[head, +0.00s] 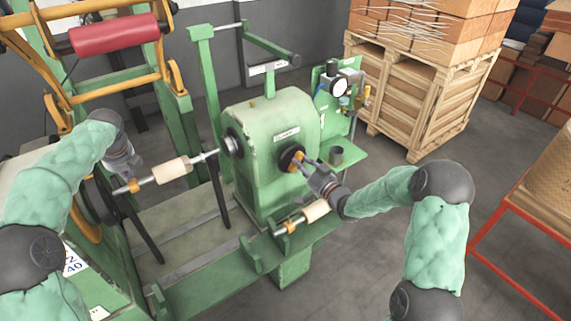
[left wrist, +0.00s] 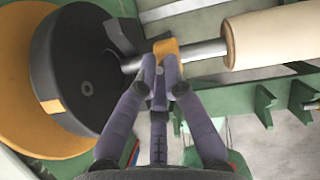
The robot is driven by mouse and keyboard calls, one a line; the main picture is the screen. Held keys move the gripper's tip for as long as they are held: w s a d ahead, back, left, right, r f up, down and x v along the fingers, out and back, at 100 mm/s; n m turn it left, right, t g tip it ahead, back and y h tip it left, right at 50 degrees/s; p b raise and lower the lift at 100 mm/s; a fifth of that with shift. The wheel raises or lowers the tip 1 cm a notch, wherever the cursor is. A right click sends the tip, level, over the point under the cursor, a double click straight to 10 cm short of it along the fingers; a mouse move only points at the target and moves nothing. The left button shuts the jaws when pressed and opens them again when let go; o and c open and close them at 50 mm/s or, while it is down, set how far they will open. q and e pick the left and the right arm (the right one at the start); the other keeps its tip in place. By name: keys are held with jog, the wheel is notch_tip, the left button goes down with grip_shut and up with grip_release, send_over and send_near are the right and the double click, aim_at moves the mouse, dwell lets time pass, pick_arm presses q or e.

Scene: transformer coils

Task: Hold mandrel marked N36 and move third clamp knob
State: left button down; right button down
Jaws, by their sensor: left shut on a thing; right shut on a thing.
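A mandrel with a pale cylinder (head: 172,171) on a metal shaft lies between the dark faceplate at left and the green headstock (head: 268,118). My left gripper (head: 132,178) is shut on the orange piece at its left shaft end. The left wrist view shows the fingers (left wrist: 160,65) closed at this orange piece (left wrist: 168,47), beside the pale cylinder (left wrist: 275,38). My right gripper (head: 301,163) is shut on an orange-brown knob (head: 289,157) on the headstock's right side; fingers partly cover it. I cannot read an N36 mark or tell which knob is third.
A second pale mandrel (head: 316,211) rests on the green frame below my right gripper. A wooden crate (head: 420,100) and a red-framed stand (head: 520,245) are at right.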

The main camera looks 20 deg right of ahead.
jog(key=m, duration=0.8)
jog(key=a+m, duration=0.1)
jog(key=m, duration=0.7)
jog(key=a+f+m, duration=0.1)
jog(key=m, duration=0.8)
jog(key=shift+s, duration=0.25)
jog(key=shift+f, duration=0.1)
dwell(1.1)
jog(key=c, duration=1)
grip_release()
jog(key=shift+s, duration=0.1)
jog(key=shift+d, duration=0.25)
